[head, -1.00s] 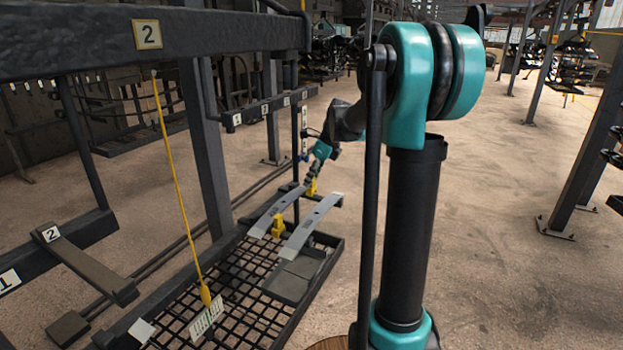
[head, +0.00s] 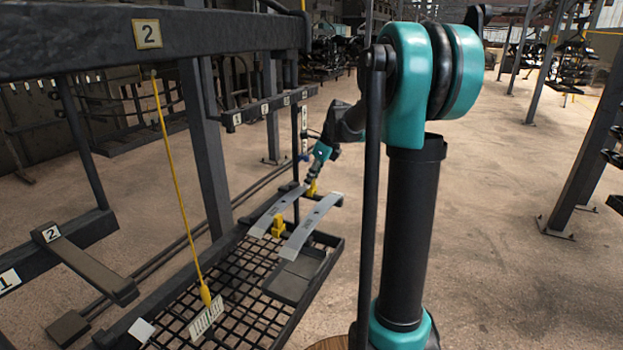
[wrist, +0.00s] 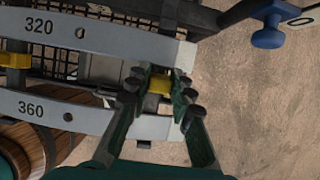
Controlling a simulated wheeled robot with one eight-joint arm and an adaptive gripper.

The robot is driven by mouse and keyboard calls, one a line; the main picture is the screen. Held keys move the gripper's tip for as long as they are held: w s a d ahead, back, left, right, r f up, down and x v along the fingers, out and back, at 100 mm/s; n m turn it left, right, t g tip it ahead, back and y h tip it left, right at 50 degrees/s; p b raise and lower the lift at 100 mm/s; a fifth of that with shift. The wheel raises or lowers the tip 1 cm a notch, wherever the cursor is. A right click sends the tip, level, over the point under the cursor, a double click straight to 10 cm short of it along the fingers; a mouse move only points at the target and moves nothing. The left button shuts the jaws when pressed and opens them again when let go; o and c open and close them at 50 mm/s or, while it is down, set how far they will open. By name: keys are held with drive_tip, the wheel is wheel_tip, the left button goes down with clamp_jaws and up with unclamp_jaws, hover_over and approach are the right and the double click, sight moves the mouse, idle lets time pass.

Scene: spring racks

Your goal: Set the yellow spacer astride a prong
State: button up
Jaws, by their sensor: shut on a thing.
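My gripper (wrist: 160,88) is shut on a yellow spacer (wrist: 159,84) in the wrist view. The spacer sits between the fingers, in the gap between two grey spring leaves marked 320 (wrist: 105,35) and 360 (wrist: 85,112), near their right ends. In the head view my gripper (head: 312,183) and the held yellow spacer (head: 312,188) are small, at the far ends of the leaves. A dark prong runs beneath the leaves there, largely hidden by fingers and leaves. I cannot tell whether the spacer touches it.
Another yellow spacer (head: 278,226) stands between the leaves nearer the head camera; it also shows at the wrist view's left edge (wrist: 14,61). A blue knob (wrist: 268,38) is at upper right. A mesh tray (head: 325,272) lies below. Bare floor is on the right.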

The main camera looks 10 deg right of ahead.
drive_tip(key=shift+f, duration=0.55)
